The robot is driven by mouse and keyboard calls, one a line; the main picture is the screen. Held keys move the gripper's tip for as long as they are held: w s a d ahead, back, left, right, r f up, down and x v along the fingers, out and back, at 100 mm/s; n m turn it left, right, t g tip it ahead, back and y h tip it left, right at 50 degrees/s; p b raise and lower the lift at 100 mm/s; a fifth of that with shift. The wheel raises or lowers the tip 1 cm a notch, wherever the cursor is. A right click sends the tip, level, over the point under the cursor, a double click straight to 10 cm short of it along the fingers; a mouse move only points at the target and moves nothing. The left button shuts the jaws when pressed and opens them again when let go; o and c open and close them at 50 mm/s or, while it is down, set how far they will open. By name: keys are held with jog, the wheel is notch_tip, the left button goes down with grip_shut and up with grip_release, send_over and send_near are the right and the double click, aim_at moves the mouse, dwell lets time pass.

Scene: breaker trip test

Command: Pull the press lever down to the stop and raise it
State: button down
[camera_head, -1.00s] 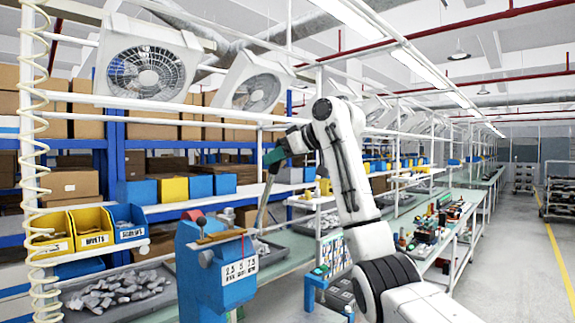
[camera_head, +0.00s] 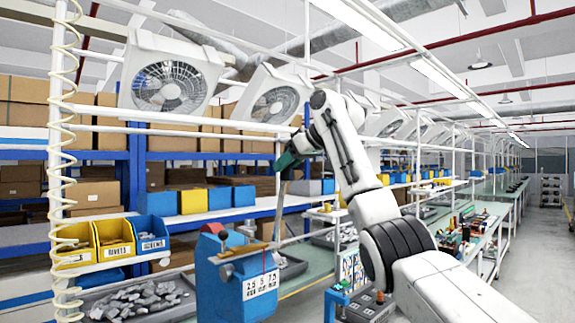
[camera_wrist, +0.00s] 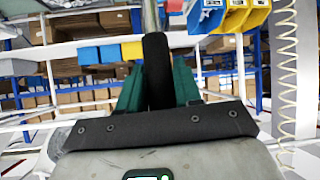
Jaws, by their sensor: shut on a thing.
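The blue press (camera_head: 237,285) stands at the lower middle of the head view, with a red round part on top and a number plate on its front. Its grey lever (camera_head: 280,208) rises from beside the press, nearly upright with a slight lean to the right. My gripper (camera_head: 286,163) is at the lever's top end. In the wrist view, the green fingers of my gripper (camera_wrist: 157,90) are shut on the lever's black grip (camera_wrist: 156,65). The metal lever rod (camera_wrist: 150,15) runs on past the grip to the picture's top edge. The fingertips are partly hidden behind the grip.
A grey tray of metal parts (camera_head: 185,312) lies left of the press. Yellow bins (camera_head: 115,250) and a blue bin sit on a rail above it. A coiled cream hose (camera_head: 62,150) hangs at the left. A green workbench and open aisle (camera_head: 535,270) lie right.

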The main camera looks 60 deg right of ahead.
jog(key=shift+f, duration=0.15)
jog(key=c, duration=0.8)
grip_release()
jog(key=shift+c, duration=0.2)
jog(key=b+v, duration=0.3)
jog(key=v, duration=0.7)
jog(key=shift+s+r, duration=0.25)
jog(key=shift+s, duration=0.05)
